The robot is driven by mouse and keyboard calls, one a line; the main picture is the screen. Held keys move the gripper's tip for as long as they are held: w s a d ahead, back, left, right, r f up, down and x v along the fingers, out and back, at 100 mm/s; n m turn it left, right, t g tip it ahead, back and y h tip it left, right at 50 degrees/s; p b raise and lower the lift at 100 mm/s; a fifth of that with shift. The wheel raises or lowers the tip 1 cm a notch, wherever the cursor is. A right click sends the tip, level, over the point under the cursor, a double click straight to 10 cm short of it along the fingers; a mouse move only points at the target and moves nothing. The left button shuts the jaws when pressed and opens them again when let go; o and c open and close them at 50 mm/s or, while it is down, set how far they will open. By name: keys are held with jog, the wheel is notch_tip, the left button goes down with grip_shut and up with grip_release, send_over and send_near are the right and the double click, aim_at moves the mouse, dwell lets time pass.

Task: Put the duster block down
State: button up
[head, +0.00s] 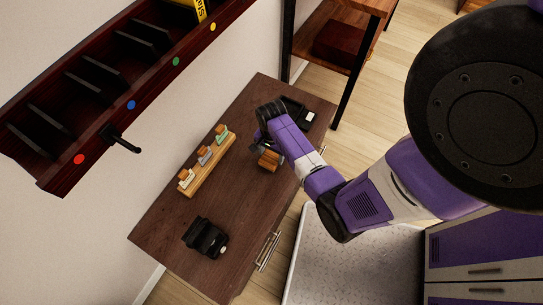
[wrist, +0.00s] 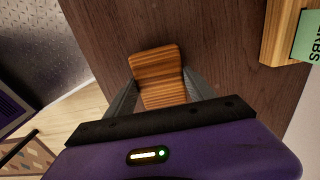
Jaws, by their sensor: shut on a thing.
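The duster block (head: 268,159) is a striped orange-brown wooden block. It shows at the centre of the wrist view (wrist: 158,66), between my grey fingers. My gripper (wrist: 160,88) is shut on it, one finger on each side. In the head view my gripper (head: 262,143) is over the right half of the dark brown table (head: 190,220), and my wrist covers part of the block. I cannot tell whether the block touches the tabletop.
A pale wooden rack (head: 208,166) with three small labelled blocks stands left of my gripper. Its end and a green label show in the wrist view (wrist: 281,35). Black objects sit at the table's front (head: 206,238) and back (head: 293,113). Bare tabletop lies between.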

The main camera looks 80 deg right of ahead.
jog(key=shift+f, duration=0.6)
jog(key=shift+f, duration=0.2)
jog(key=o, duration=1.4)
jog(key=shift+r, duration=0.1)
